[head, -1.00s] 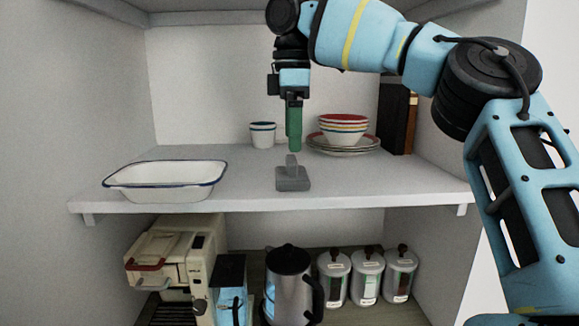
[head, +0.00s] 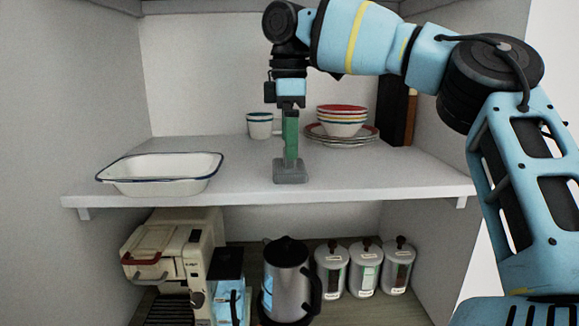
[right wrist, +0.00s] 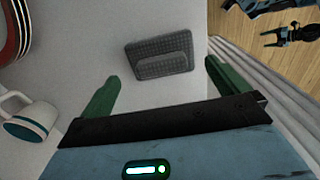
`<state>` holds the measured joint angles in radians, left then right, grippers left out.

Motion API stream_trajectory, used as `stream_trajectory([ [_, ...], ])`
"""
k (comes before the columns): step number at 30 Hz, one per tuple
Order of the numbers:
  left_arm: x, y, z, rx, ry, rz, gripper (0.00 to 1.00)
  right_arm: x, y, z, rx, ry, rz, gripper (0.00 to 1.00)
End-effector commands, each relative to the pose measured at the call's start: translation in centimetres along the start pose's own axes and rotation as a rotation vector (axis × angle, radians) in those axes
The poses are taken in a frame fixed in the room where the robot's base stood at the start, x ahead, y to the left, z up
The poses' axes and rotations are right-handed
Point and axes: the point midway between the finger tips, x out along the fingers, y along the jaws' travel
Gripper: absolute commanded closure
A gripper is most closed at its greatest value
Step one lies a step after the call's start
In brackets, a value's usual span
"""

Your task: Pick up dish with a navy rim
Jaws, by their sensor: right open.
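The white dish with a navy rim (head: 160,187) stands empty at the left front of the upper shelf in the head view. My right gripper (head: 290,160) is well to the right of it, pointing down over a small grey block with a raised ridge (head: 291,178). In the right wrist view my right gripper (right wrist: 161,75) is open, its green fingers apart, with the grey block (right wrist: 160,68) showing between and beyond them. Nothing is held. The dish is not in the right wrist view. My left gripper is not seen in the head view.
A white mug with a blue band (head: 260,125) and bowls (head: 342,120) stacked on plates (head: 318,134) stand behind the gripper. Dark books (head: 396,112) stand at right. The shelf between dish and block is clear. A coffee machine, kettle and canisters stand below.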

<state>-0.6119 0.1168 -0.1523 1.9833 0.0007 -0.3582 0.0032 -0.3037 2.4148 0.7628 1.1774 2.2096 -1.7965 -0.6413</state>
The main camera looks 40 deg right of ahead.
Motion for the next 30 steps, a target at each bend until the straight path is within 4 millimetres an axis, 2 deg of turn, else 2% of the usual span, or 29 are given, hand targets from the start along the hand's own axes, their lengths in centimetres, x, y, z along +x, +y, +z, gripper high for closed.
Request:
stream_trajectory([
  [5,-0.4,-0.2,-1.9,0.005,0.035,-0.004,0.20,1.9,-0.4,0.4,-0.001,0.003,0.002,0.00],
  [10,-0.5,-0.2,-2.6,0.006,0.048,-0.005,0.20,3.9,-0.3,0.3,0.001,0.003,0.002,0.00],
  [19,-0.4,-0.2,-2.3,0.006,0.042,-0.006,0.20,4.5,-0.2,0.2,0.002,0.002,0.000,0.00],
  [26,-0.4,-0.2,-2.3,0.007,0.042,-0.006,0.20,4.5,-0.2,0.2,0.002,0.002,0.001,0.30],
  [30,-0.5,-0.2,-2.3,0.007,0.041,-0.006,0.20,4.5,-0.2,0.2,0.001,0.002,0.001,0.32],
])
